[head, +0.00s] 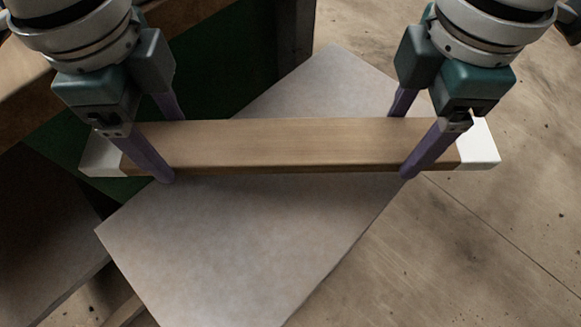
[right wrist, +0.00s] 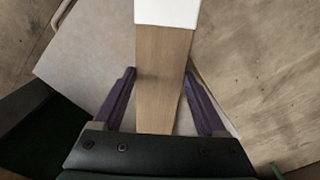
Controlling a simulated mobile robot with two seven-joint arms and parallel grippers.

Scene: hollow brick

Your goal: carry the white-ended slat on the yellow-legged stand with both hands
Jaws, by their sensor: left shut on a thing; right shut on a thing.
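The slat (head: 290,143) is a long brown wooden bar with a white block at each end, seen level across the head view. My left gripper (head: 172,150) is shut on it near its left white end (head: 101,158). My right gripper (head: 405,140) is shut on it near its right white end (head: 480,146). In the right wrist view, the slat (right wrist: 160,85) runs between the purple fingers. A pale grey board (head: 250,240) lies beneath the slat; I cannot tell how far the slat is above it. No yellow legs show.
A dark green surface (head: 235,75) and brown wooden edges lie behind and to the left of the board. A dark brown panel (head: 40,235) is at the lower left. Bare, stained floor (head: 480,240) is open on the right.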

